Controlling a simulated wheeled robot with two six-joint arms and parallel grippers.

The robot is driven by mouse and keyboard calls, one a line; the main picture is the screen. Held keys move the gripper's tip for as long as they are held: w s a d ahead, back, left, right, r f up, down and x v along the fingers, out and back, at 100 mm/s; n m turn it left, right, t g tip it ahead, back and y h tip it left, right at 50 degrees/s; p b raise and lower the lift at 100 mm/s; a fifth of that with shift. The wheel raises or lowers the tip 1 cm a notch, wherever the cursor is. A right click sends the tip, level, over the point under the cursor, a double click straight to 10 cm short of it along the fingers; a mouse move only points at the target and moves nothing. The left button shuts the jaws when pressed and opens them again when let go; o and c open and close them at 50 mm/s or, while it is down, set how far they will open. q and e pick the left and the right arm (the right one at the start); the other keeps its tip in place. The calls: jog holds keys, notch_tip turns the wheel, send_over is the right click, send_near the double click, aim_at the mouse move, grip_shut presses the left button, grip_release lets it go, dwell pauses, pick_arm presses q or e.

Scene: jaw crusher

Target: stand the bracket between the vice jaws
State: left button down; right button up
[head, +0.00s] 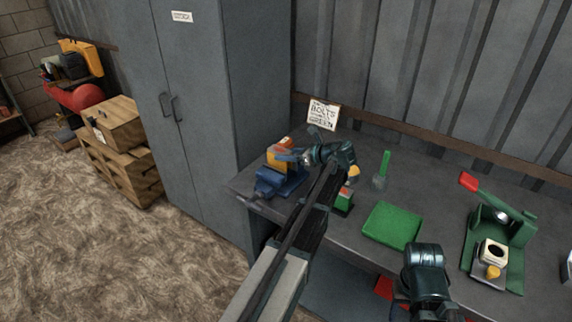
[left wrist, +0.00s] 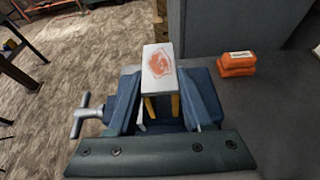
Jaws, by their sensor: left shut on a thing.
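The blue vice (head: 280,187) stands at the left end of the bench; its T-handle (left wrist: 84,115) shows in the left wrist view. My left gripper (head: 290,156) is over the vice, shut on the bracket. The bracket (head: 275,161) looks yellow-orange in the head view. In the left wrist view its pale top (left wrist: 158,68) has an orange mark, with yellow parts below it. It lines up with the vice there, but its seating depth is hidden. My right gripper's arm shows at the lower right of the head view; its fingertips cannot be made out.
Orange boxes (left wrist: 236,64) lie behind the vice. A green-and-red block (head: 343,201), a green-handled tool (head: 382,172), a green mat (head: 392,226) and a green press with a red lever (head: 495,240) are on the bench. A grey cabinet (head: 205,100) stands left of it.

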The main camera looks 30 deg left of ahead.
pick_arm(q)
jog(key=shift+f+b, duration=0.85)
jog(key=shift+f, duration=0.35)
jog(key=shift+f, duration=0.15)
jog(key=shift+c, duration=1.6)
grip_release()
jog(key=shift+d+r, duration=0.15)
jog(key=shift+r, duration=0.15)
jog(key=p+v, duration=0.4)
jog(key=v, duration=0.7)
jog(key=shift+d+p, duration=0.35)
